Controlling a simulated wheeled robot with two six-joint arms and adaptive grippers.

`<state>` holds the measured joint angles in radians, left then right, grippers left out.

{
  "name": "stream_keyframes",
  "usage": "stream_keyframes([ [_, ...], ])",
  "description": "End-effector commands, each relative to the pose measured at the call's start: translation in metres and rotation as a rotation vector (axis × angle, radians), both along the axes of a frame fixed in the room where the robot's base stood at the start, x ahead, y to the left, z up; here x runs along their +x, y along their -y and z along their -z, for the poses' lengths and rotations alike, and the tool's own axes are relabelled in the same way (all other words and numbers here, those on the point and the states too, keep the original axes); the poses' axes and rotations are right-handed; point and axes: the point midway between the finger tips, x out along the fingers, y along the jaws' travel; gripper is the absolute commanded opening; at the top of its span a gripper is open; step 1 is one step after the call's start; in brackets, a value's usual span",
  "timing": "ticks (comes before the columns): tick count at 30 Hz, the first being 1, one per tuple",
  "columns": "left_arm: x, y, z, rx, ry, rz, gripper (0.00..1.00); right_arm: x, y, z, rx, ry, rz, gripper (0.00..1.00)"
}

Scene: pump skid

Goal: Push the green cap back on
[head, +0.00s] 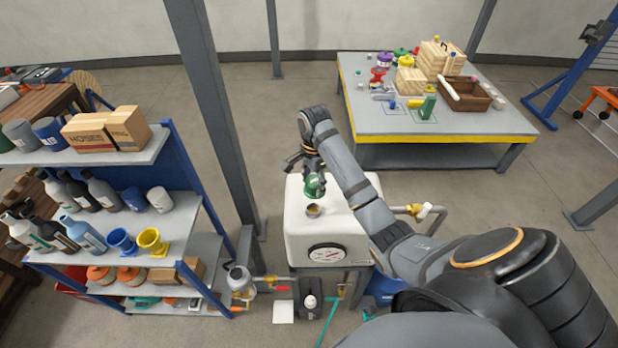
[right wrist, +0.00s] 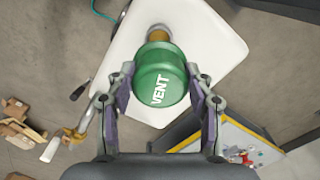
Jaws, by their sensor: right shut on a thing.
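The green cap (right wrist: 160,80), marked VENT, is between the fingers of my right gripper (right wrist: 160,92), which is shut on it. In the head view the green cap (head: 315,185) is held above and just behind a brass-coloured neck (head: 313,210) on top of the white tank (head: 330,230). In the right wrist view the neck (right wrist: 158,35) shows just beyond the cap, partly hidden by it. The cap is apart from the neck in the head view. My left gripper is not in view.
A round gauge (head: 327,253) is on the tank's front. A pipe with a yellow fitting (head: 415,210) is at its right. A grey post (head: 225,120) and a shelf rack (head: 120,220) with bottles stand left. A cluttered table (head: 460,125) stands behind right.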

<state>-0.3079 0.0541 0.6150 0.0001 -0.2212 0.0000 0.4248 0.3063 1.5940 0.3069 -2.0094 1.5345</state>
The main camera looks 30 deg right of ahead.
Motion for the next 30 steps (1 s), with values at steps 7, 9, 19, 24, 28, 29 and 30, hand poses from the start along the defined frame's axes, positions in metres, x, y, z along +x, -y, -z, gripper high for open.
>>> stream_keyframes([
  [7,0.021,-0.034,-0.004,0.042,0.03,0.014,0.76,0.0,-0.001,0.015,0.001,-0.004,0.0,0.15],
  [9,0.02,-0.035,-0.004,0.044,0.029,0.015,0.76,0.0,-0.001,0.022,0.0,-0.005,0.0,0.15],
  [19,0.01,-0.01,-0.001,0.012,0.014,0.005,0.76,0.0,-0.001,0.055,0.001,-0.005,0.0,0.15],
  [24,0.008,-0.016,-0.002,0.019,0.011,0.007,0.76,0.0,-0.001,0.053,0.0,-0.003,0.0,0.15],
  [28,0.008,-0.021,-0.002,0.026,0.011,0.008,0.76,0.0,-0.001,0.053,-0.001,-0.003,0.0,0.15],
  [29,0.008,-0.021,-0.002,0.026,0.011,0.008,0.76,0.0,-0.001,0.053,-0.001,-0.004,0.0,0.15],
  [30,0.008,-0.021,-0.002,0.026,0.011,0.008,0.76,0.0,0.0,0.053,-0.001,-0.004,0.0,0.15],
])
